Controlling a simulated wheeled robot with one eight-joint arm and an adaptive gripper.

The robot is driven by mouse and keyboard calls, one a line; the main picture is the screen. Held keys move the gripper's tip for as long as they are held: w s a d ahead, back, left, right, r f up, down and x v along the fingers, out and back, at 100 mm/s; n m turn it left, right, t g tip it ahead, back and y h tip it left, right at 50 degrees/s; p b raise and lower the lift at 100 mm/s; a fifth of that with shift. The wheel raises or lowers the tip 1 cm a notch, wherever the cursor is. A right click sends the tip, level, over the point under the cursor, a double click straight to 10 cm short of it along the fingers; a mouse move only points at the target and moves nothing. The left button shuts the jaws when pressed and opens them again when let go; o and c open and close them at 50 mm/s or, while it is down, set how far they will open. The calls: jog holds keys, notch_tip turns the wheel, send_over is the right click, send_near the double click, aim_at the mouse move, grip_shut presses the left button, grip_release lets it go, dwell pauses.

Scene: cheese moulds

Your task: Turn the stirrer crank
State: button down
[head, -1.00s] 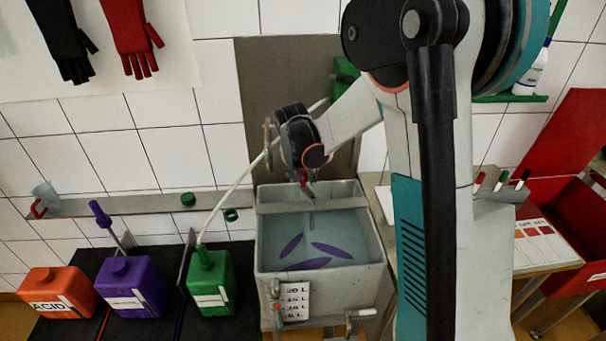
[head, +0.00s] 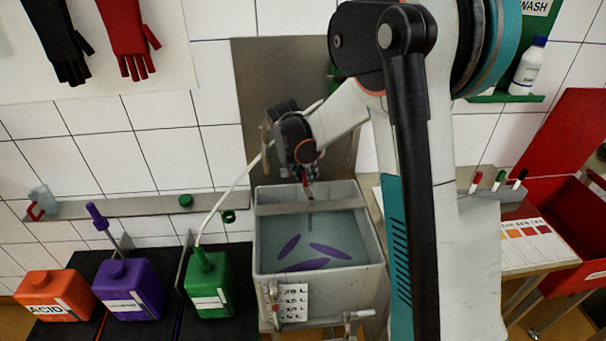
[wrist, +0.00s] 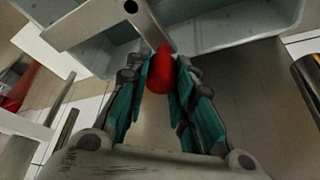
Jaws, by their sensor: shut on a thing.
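The stirrer crank has a red handle (wrist: 161,72), which sits between the teal fingers of my gripper (wrist: 160,88) in the wrist view. The fingers are shut on it from both sides. In the head view my gripper (head: 303,174) is above the back of the grey tank (head: 262,262), near the bar across its top. Only a small bit of red shows below the fingers there. A grey metal piece runs from the handle in the wrist view. Grey-blue liquid (head: 345,228) fills the tank, with purple oval shapes (head: 330,251) in it.
Orange (head: 45,290), purple (head: 140,275) and green (head: 210,300) containers stand to the left; a white hose rises from the green one. A colour chart (head: 530,237) and red bin (head: 575,215) are to the right. The tiled wall is close behind.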

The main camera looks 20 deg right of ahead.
jog(key=shift+s+d+m+g+h, duration=0.1)
jog(key=shift+d+m+g+h, duration=0.15)
jog(key=shift+m, duration=0.4)
jog(key=shift+s+d+m+g+h, duration=0.15)
jog(key=shift+d+m, duration=0.2)
jog(key=shift+m, duration=0.3)
jog(key=c, duration=1.4)
grip_release()
jog(key=shift+o, duration=0.2)
jog(key=v, duration=1.2)
jog(key=shift+d, duration=0.15)
